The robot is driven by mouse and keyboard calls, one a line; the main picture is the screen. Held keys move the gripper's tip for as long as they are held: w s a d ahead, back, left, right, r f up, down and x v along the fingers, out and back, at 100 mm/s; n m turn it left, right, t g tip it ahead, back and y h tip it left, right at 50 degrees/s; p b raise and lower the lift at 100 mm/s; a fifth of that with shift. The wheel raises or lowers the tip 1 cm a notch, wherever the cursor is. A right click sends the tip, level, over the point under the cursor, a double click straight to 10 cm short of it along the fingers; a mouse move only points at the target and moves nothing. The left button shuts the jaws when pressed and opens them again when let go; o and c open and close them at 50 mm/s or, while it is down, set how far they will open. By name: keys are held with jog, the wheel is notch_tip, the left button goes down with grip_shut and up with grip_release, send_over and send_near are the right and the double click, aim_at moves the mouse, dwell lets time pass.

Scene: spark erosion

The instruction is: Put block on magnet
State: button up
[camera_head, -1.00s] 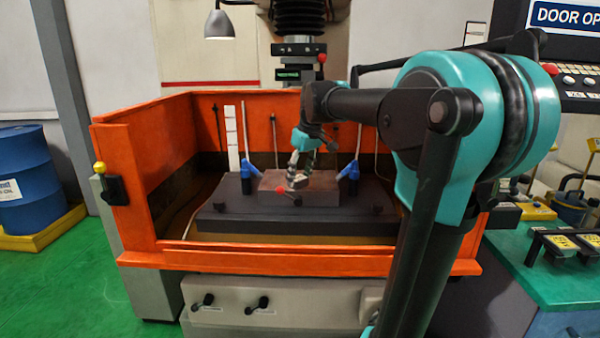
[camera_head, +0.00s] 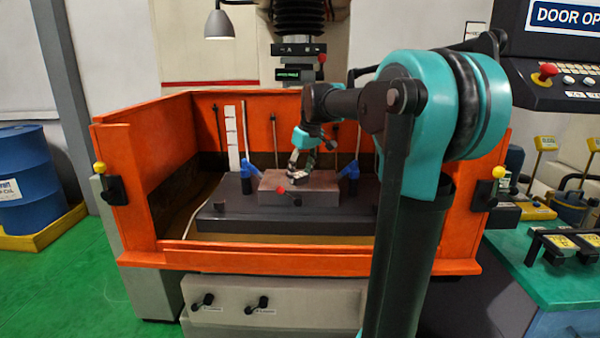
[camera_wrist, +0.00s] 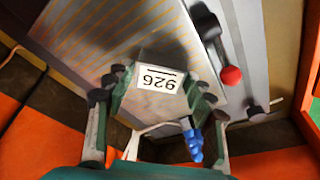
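The block (camera_wrist: 157,82) is a small grey piece with a white number label, seen between my fingertips in the wrist view. My gripper (camera_head: 301,168) is shut on it from both sides, over the top of the magnet (camera_head: 322,195). The magnet is a brownish slab with fine stripes on its top (camera_wrist: 85,38) and a lever with a red knob (camera_wrist: 231,75). The block shows small and pale in the head view. A dark shadow lies beside it on the magnet; whether its underside touches the magnet is hard to tell.
The magnet sits on a dark plate (camera_head: 225,216) inside an orange tank (camera_head: 290,259). Blue nozzles (camera_head: 248,172) stand left and right of the magnet. The machine head (camera_head: 299,50) hangs above. Yellow-knobbed latches (camera_head: 100,168) are on the tank's front corners.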

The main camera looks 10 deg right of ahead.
aim_at(303, 184)
jog(key=shift+o, duration=0.8)
jog(key=shift+r, duration=0.1)
jog(key=v, duration=0.5)
jog(key=shift+s+r, duration=0.1)
jog(key=shift+r, duration=0.15)
jog(key=s+d, duration=0.6)
jog(key=s, duration=0.4)
jog(key=shift+d+f, duration=0.2)
jog(key=shift+d, duration=0.1)
jog(key=shift+w, duration=0.1)
jog(key=shift+c, duration=0.4)
